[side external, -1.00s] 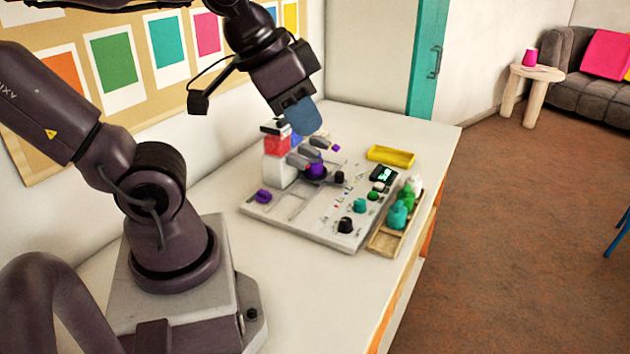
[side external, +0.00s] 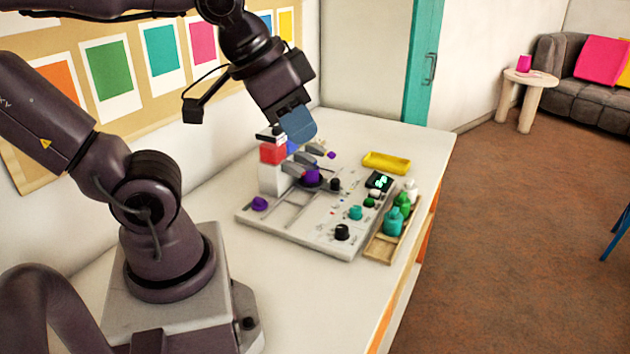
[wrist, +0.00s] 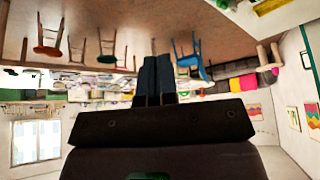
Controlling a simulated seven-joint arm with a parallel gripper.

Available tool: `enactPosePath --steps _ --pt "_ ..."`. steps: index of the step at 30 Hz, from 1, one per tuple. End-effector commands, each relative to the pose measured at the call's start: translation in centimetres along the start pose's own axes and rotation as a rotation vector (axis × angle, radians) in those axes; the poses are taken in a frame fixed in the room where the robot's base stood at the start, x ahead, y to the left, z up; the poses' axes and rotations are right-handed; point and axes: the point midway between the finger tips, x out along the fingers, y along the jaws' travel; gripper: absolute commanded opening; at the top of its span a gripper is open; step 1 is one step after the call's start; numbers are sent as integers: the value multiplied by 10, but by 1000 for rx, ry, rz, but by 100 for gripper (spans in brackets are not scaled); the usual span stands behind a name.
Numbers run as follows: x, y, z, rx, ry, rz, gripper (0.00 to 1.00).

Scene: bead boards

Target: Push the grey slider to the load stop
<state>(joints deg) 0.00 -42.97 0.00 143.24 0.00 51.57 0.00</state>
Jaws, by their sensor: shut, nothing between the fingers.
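The bead board (side external: 322,238) is a pale panel on the white bench, with slots, knobs and a small lit display. My gripper (side external: 303,138) is over the far left part of the board, its blue fingers pointing down. In the wrist view its two dark blue fingers (wrist: 153,62) are side by side with nothing between them. Grey pieces (side external: 295,168) lie just below the fingertips, beside a purple knob (side external: 312,178). I cannot tell which of them is the grey slider, nor whether my fingers touch it. I cannot make out the load stop.
A white and red block (side external: 272,153) stands close beside my gripper. A purple knob (side external: 260,204) is at the board's left corner. A wooden tray (side external: 379,250) with green bottles and a yellow tray (side external: 386,162) lie to the right. The bench front is clear.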

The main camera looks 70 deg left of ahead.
Motion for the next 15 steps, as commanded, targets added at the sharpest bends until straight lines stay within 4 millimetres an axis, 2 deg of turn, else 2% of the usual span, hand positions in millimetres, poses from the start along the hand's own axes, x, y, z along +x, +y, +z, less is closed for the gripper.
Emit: enactPosePath --steps 6,7,10,13,15 --pt "0 0 0 0 0 0 0" --pt "0 0 0 0 0 0 5" --pt "2 -4 0 -18 -9 -10 28" --pt "16 -14 3 -61 -79 -30 51" --pt "26 -25 -1 -106 -135 -47 53"
